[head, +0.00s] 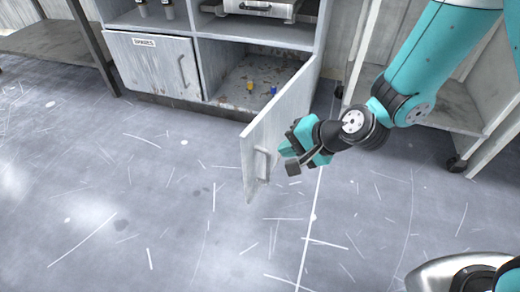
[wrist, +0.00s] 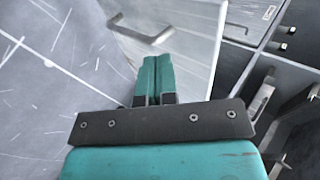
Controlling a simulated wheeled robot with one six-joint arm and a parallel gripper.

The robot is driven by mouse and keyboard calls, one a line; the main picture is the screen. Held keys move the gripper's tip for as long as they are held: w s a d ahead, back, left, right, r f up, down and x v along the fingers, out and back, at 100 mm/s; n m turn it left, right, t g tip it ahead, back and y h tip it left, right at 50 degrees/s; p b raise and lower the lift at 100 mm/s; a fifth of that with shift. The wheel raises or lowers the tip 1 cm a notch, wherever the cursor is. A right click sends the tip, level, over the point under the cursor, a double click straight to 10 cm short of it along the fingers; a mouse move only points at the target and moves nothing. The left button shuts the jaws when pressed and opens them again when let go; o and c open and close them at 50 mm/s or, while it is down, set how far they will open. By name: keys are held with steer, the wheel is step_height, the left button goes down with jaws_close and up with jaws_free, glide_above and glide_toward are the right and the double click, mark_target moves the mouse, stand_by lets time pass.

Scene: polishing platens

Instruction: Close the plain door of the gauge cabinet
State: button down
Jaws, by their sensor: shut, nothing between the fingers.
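The gauge cabinet (head: 250,29) stands at the top of the head view. Its plain door (head: 283,113) is hinged on the right and stands wide open, jutting out over the floor. The door's handle (head: 261,164) is near its free edge; in the wrist view the door (wrist: 185,30) and its handle (wrist: 142,33) lie beyond the fingers. My gripper (head: 288,157) is shut and empty, just right of the door's free end. In the wrist view my gripper (wrist: 157,62) shows its two fingers together. I cannot tell whether it touches the door.
The labelled door (head: 155,65) left of the opening is shut. A yellow piece (head: 250,86) and a blue piece (head: 273,90) are inside the open compartment. A wheeled shelf unit (head: 440,110) stands at right. The floor (head: 130,200) in front is clear.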

mark_target(251, 147)
steer(key=w+a+f+b, duration=0.2)
steer(key=a, duration=0.1)
steer(key=w+a+f+b, duration=0.1)
steer(key=a, duration=0.1)
steer(key=shift+w+a+f, duration=0.15)
steer(key=shift+w+a, duration=0.3)
steer(key=shift+a, duration=0.15)
steer(key=shift+r, duration=0.2)
